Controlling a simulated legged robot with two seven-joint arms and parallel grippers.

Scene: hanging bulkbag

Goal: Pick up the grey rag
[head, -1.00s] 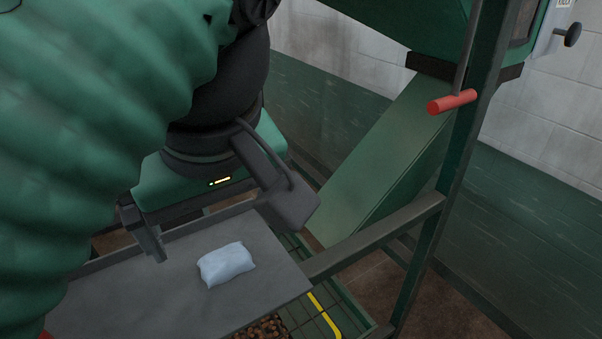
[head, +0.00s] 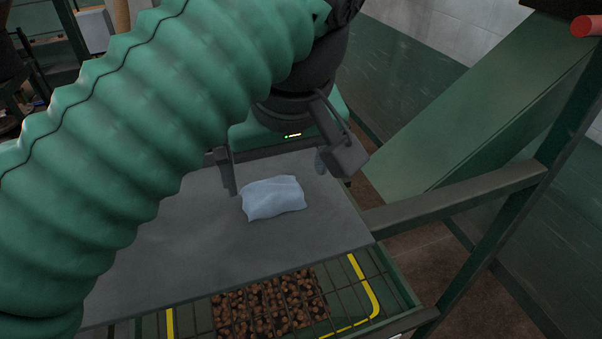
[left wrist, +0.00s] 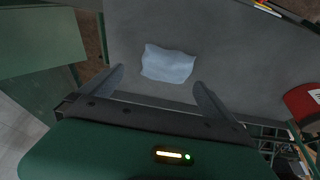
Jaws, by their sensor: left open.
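The rag (head: 273,198) looks pale blue-grey, like a small crumpled pad, and lies on a flat grey shelf (head: 190,225). In the left wrist view the rag (left wrist: 168,64) lies ahead of the fingertips, roughly centred between them. My left gripper (head: 278,175) is open and empty, with its fingers spread wide at the far side of the rag. In the left wrist view my left gripper (left wrist: 158,77) shows both fingers apart, with nothing between them. I cannot tell how high the fingertips are above the shelf. My right gripper is not in view.
A wire-grid tray with brown pieces (head: 265,305) and a yellow bar (head: 363,285) lies below the shelf's front edge. A green metal post and rail (head: 460,200) stand to the right. A red object (left wrist: 303,103) shows at the right in the left wrist view.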

